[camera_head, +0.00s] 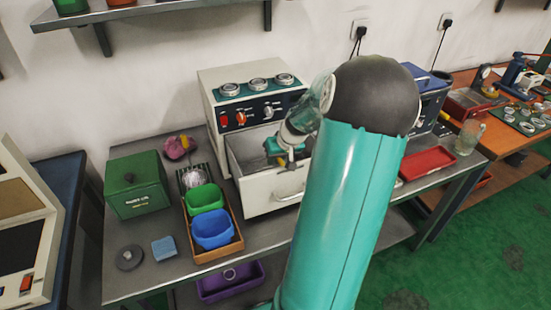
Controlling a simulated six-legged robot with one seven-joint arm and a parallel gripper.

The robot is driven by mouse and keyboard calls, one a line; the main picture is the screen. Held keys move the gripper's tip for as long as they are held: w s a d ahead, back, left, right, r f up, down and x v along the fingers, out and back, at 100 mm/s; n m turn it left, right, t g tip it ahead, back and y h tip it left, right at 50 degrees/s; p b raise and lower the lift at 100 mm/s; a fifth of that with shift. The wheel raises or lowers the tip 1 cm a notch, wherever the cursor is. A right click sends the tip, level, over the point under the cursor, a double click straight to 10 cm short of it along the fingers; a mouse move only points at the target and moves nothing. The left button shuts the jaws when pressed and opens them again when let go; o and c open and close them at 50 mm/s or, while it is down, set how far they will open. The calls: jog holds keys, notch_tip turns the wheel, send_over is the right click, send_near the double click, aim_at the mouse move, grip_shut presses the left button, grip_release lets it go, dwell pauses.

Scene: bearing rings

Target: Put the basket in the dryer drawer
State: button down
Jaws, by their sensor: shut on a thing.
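The dryer (222,88) is a cream box with a dark control panel and several round dials on top. Its drawer (262,200) is pulled out toward me, with a handle on its front. My gripper (289,160) points down over the open drawer, near its front wall. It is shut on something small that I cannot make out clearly. A teal shape (275,146) shows at the gripper, above the drawer; I cannot tell whether it is the basket or part of the gripper. My arm hides the drawer's right side.
Left of the dryer stand a green box (137,186) and a wooden tray (216,252) with a green bin (203,198) and a blue bin (212,230). A pale mesh-like item (193,179) lies behind them. A red tray (427,163) and a glass (467,138) stand at right.

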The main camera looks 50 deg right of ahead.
jog(key=shift+f, duration=0.15)
jog(key=c, duration=1.3)
grip_release()
jog(key=shift+c, duration=0.2)
jog(key=shift+r, duration=5.5)
jog(key=shift+a, duration=0.15)
